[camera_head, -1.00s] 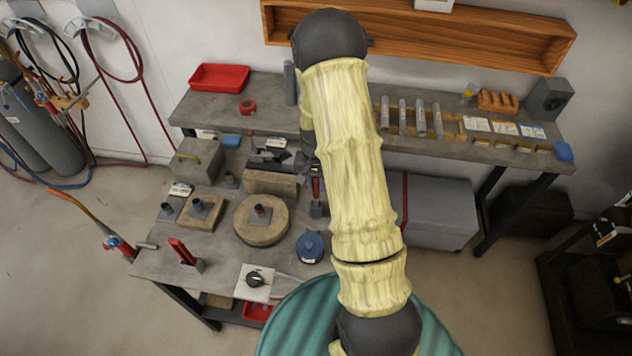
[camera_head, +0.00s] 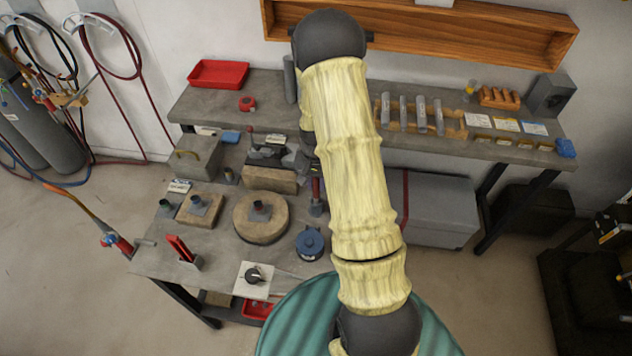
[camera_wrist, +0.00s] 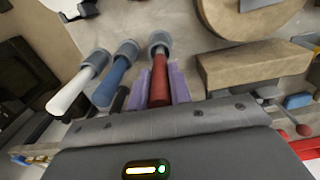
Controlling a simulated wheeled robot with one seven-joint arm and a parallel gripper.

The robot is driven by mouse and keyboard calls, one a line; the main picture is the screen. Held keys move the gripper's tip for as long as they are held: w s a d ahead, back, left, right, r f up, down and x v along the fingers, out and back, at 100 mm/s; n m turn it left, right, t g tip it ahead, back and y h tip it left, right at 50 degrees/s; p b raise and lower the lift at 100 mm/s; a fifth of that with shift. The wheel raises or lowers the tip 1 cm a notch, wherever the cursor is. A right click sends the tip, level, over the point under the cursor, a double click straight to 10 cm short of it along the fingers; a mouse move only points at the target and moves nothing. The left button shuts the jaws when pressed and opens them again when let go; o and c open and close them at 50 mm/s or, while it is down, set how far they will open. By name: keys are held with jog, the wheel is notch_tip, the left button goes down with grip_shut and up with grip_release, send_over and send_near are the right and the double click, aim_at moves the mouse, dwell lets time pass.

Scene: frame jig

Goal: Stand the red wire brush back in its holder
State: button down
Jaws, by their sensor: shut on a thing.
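The red wire brush (camera_wrist: 159,82) shows its red handle in the wrist view, between the purple fingers of my gripper (camera_wrist: 160,88), which are shut on it. A grey cup (camera_wrist: 159,40) of the holder lies at the handle's far end. The handle lines up with this cup and seems to meet it; I cannot tell how deep it sits. The bristles are hidden. In the head view the red handle (camera_head: 316,188) shows just left of my arm, above a grey base, and my arm covers most of the gripper.
A white handle (camera_wrist: 72,92) and a blue handle (camera_wrist: 116,82) stand in neighbouring grey cups, close beside my gripper. A dark handle is partly hidden by it. A wooden block (camera_wrist: 255,66) lies to the right. A round wooden block (camera_head: 262,232) and blue spool (camera_head: 310,243) are nearby.

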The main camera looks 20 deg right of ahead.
jog(key=shift+f, duration=0.1)
jog(key=shift+f+b, duration=0.5)
jog(key=shift+f, duration=0.1)
jog(key=c, duration=1.2)
grip_release()
jog(key=shift+r, duration=0.1)
notch_tip(320, 180, up, 17)
jog(key=b, duration=0.3)
jog(key=shift+r, duration=0.15)
jog(key=shift+a, duration=0.1)
